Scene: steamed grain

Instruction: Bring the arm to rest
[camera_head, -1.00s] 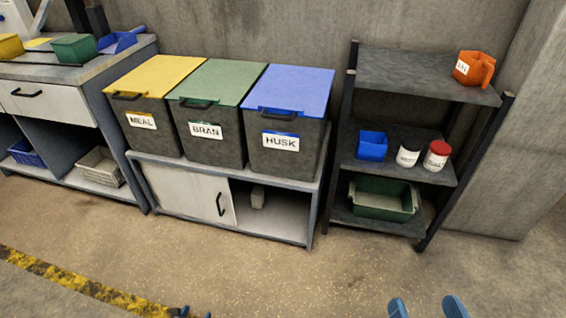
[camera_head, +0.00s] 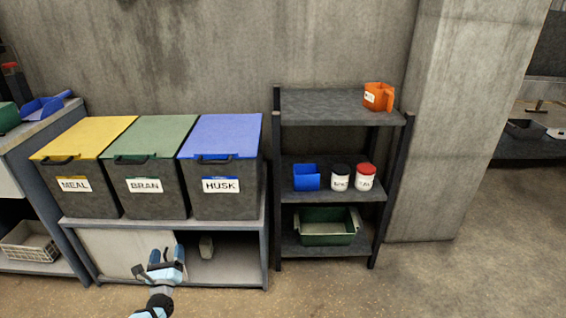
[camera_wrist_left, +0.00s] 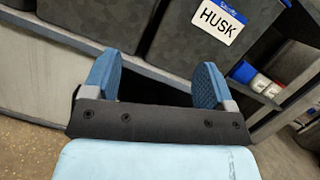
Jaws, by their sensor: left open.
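My left gripper (camera_head: 167,253) is in front of the low cabinet, below the bins, in the head view. Its blue fingers are spread and nothing is between them. In the left wrist view the same gripper (camera_wrist_left: 156,84) shows two blue finger pads well apart, with the cabinet and the HUSK bin (camera_wrist_left: 215,40) beyond them. My right gripper is out of view.
The MEAL bin (camera_head: 78,170), BRAN bin (camera_head: 150,170) and HUSK bin in the head view (camera_head: 222,165) stand shut on the cabinet (camera_head: 265,240). A shelf rack (camera_head: 320,105) on the right holds an orange jug (camera_head: 378,96) and other containers. Floor at right is clear.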

